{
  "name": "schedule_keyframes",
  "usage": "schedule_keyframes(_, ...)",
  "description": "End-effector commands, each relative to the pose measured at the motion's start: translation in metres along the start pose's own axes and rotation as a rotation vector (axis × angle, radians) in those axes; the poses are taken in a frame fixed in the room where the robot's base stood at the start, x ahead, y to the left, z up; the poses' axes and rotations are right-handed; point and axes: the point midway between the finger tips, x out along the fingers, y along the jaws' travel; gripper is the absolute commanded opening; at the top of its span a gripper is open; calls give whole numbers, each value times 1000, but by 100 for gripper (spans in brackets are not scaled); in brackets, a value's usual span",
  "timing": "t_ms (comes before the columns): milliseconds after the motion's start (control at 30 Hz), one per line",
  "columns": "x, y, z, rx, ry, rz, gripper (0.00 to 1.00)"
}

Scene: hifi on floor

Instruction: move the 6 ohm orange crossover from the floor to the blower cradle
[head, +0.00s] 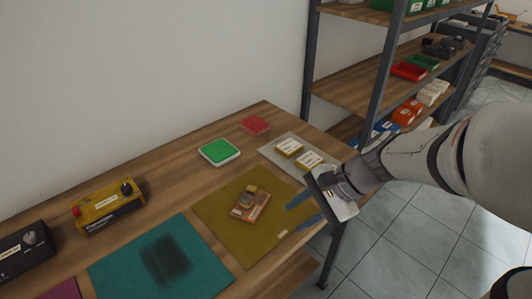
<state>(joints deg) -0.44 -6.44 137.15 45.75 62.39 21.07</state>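A small orange-brown board (251,206) with a yellowish part on top lies on an olive mat (219,226) on the wooden bench. It may be the orange crossover; its label is too small to read. My gripper (292,218) reaches in from the right, over the right part of the mat. Its two dark fingers are apart with nothing between them, to the right of the board and clear of it. No orange crossover shows on the visible floor. I cannot tell which thing is the blower cradle.
Left on the bench (180,172) are a teal mat (207,268), a yellow box (105,212) and a dark box (25,250). Behind are a green-topped block (219,151), a red block (255,125) and a grey tray (272,151) with labelled pieces. A loaded shelf (345,88) stands beyond.

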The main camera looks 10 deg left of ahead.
Motion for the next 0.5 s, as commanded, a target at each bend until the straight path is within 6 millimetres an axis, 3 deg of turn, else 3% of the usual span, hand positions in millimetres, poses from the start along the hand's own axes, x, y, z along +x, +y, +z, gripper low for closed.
schedule_keyframes(33, 25, -8, -12, 120, -77, -40, 34)
schedule_keyframes(200, 63, -48, -32, 478, -292, -172, 34)
schedule_keyframes(333, 76, -68, -45, 642, -389, -234, 34)
schedule_keyframes(500, 86, -81, -50, 722, -437, -264, 34)
